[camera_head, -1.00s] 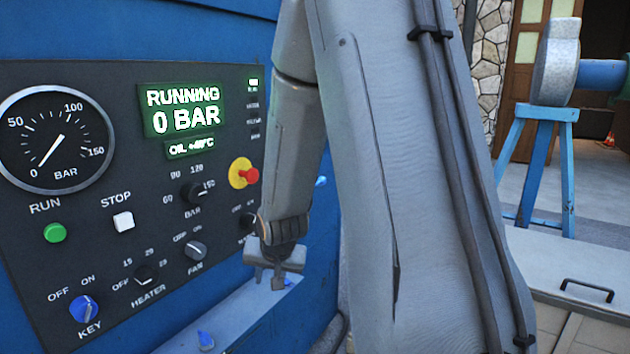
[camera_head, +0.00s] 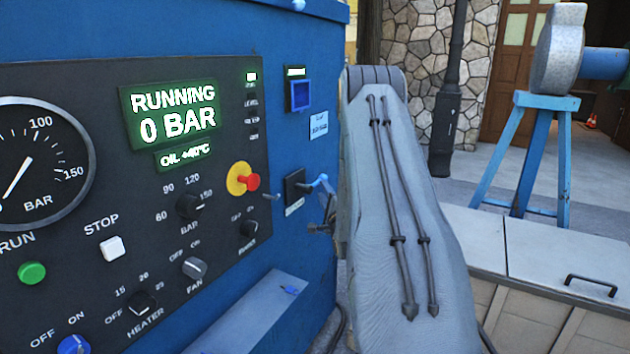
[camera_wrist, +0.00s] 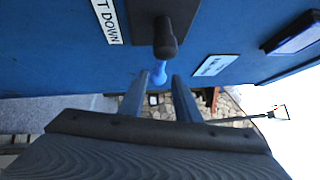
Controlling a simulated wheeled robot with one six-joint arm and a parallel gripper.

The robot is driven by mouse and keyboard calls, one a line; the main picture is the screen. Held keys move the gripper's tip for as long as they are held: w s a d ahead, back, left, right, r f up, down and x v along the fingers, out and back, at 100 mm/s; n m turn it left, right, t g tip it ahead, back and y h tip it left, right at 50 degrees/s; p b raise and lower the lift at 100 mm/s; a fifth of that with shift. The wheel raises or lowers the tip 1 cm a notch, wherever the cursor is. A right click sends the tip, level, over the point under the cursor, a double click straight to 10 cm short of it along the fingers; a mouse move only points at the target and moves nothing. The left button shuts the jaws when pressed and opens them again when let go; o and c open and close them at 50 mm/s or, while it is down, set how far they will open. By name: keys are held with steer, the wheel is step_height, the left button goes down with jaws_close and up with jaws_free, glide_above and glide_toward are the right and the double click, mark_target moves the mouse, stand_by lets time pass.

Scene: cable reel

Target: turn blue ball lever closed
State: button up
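The blue ball lever (camera_head: 319,181) sticks out from a black plate on the blue cabinet's side, right of the control panel. In the wrist view its blue ball (camera_wrist: 159,72) shows just beyond my fingertips, roughly in line with the gap between them. My gripper (camera_wrist: 158,84) has its two fingers apart with nothing held. In the head view my gripper (camera_head: 322,228) is small and partly hidden by my arm, just below the lever. I cannot tell whether a finger touches the lever.
The control panel (camera_head: 225,215) with knobs and a red stop button (camera_head: 251,182) lies left of the lever. A ledge (camera_head: 245,315) juts out below it. A blue-framed box (camera_head: 300,95) and a small label (camera_head: 318,125) sit above. A blue stand (camera_head: 540,150) is at right.

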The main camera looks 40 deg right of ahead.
mark_target(318, 182)
steer(key=p+x, duration=0.2)
steer(key=x, duration=0.5)
steer(key=shift+a, duration=0.15)
jaws_close()
